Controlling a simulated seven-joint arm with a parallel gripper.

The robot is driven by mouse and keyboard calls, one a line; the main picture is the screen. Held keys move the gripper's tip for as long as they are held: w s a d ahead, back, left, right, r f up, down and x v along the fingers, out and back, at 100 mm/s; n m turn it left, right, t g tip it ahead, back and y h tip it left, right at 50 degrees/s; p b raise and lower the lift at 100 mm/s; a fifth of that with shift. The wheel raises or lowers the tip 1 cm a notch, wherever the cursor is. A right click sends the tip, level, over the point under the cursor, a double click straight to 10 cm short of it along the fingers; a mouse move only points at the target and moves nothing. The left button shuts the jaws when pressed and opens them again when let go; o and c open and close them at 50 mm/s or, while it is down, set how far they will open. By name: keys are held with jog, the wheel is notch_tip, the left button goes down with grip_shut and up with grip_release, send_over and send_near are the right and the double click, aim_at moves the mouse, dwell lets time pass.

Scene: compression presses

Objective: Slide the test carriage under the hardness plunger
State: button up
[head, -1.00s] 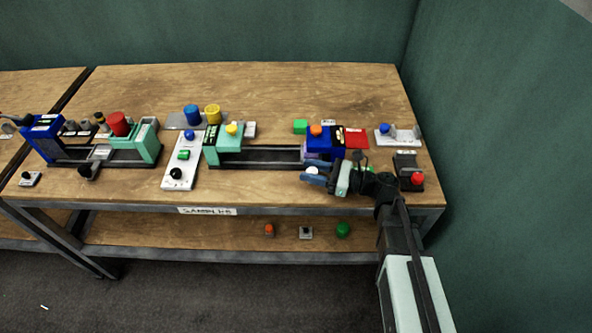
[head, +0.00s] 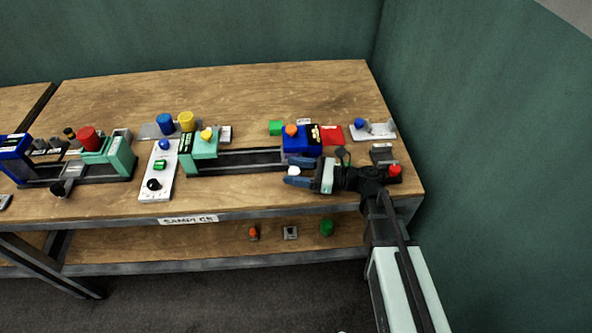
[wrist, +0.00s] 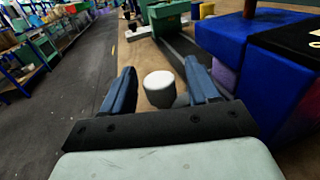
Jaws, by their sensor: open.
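A press has a dark rail (head: 238,160) running between a green bridge (head: 200,148) on the left and a blue bridge (head: 302,138) on the right. A white knob (head: 294,171), seemingly the carriage's handle, stands at the front of the blue bridge. It also shows in the wrist view (wrist: 158,88). My gripper (head: 297,171) is open, with one blue finger on each side of the knob; visible gaps separate the fingers from it in the wrist view (wrist: 160,90). The carriage body is mostly hidden by the blue bridge and my gripper. I cannot tell which bridge carries the hardness plunger.
Another press with a red cylinder (head: 88,139) stands at the left. A white control panel (head: 158,172) with knobs lies between the presses. A red button (head: 395,170) is beside my arm. A white-based fixture (head: 378,132) stands at the back right.

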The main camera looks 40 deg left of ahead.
jog(key=v, duration=1.3)
jog(key=shift+w+d, duration=0.15)
jog(key=shift+d, duration=0.15)
